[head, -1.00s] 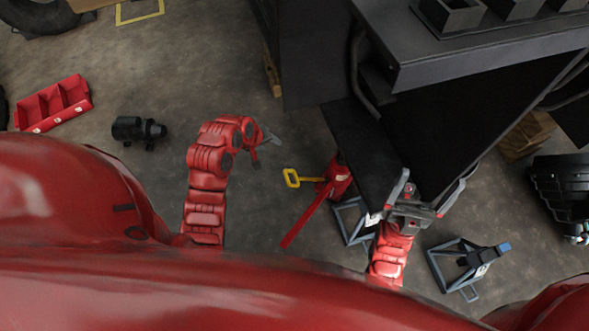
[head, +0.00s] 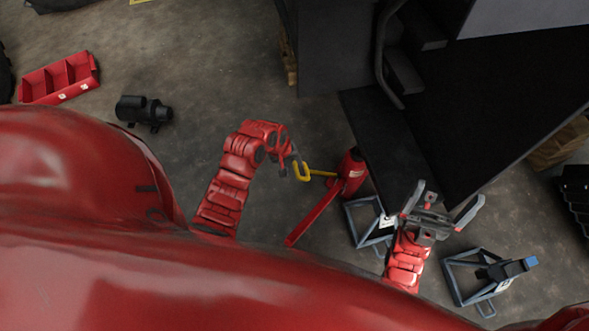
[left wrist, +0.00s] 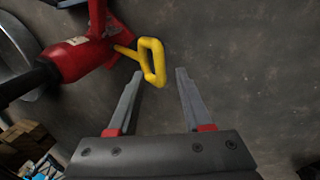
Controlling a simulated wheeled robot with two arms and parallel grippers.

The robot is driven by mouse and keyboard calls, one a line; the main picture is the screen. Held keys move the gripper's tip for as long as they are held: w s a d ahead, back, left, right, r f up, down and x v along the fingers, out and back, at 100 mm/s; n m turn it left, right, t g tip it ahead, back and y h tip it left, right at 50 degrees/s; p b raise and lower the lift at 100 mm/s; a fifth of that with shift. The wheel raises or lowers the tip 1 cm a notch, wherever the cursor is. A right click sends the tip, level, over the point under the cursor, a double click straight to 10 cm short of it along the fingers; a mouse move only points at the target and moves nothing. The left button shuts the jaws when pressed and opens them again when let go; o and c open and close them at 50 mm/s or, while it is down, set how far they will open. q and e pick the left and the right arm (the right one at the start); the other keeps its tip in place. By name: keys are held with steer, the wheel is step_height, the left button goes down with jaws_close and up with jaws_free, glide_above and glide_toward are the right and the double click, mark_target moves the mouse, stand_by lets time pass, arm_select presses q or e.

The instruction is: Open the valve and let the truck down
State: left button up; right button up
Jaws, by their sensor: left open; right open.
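A red jack (head: 353,170) stands on the floor by the dark forklift (head: 395,140), with a long red lever (head: 318,216). A yellow loop-shaped valve handle (head: 318,173) sticks out from its left side. It also shows in the left wrist view (left wrist: 150,62), with the red jack body (left wrist: 80,58) to its left. My left gripper (head: 297,169) is open at the handle's loop end. In the left wrist view, the open fingers (left wrist: 160,72) point at the loop, which lies just past the left fingertip. Contact cannot be told. My right gripper (head: 446,197) is open and empty.
Blue-grey stands (head: 370,222) are beside the jack and at the right (head: 484,280). A black motor-like part (head: 144,111) and a red bin (head: 60,80) lie at the left.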

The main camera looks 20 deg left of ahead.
arm_select(q)
steer(key=shift+b+x, duration=0.4)
steer(key=shift+x, duration=1.1)
jaws_close()
